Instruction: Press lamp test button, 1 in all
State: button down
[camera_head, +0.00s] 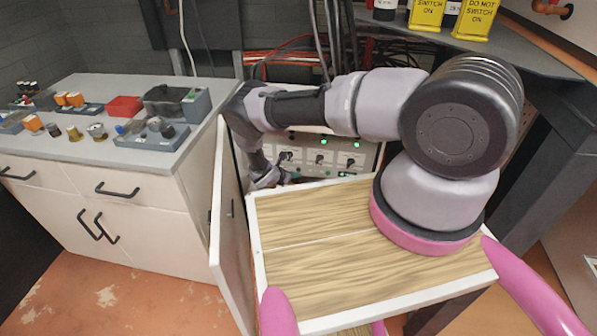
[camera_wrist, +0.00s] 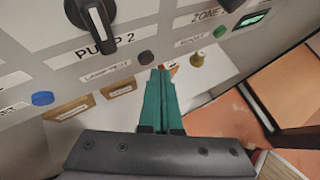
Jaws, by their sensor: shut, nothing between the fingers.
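The control panel (camera_wrist: 60,35) fills the upper wrist view. A small dark round button (camera_wrist: 146,58) sits under the PUMP 2 label, beside a small label (camera_wrist: 105,73) whose text is too blurred to read surely. I cannot tell surely which is the lamp test button. My gripper (camera_wrist: 160,70) is shut and empty, its teal fingertips just below and right of the dark button under PUMP 2; I cannot tell whether they touch anything. In the head view my arm partly hides the panel (camera_head: 340,158).
In the head view an open white cabinet door (camera_head: 228,215) stands left of the panel. A grey counter (camera_head: 90,95) with several parts is further left.

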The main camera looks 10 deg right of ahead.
jog(key=shift+s+a, duration=0.3)
jog(key=shift+s, duration=0.45)
jog(key=shift+s+a, duration=0.35)
jog(key=shift+s, duration=0.45)
jog(key=shift+s+a, duration=0.3)
jog(key=shift+s, duration=0.45)
jog(key=shift+s, duration=0.1)
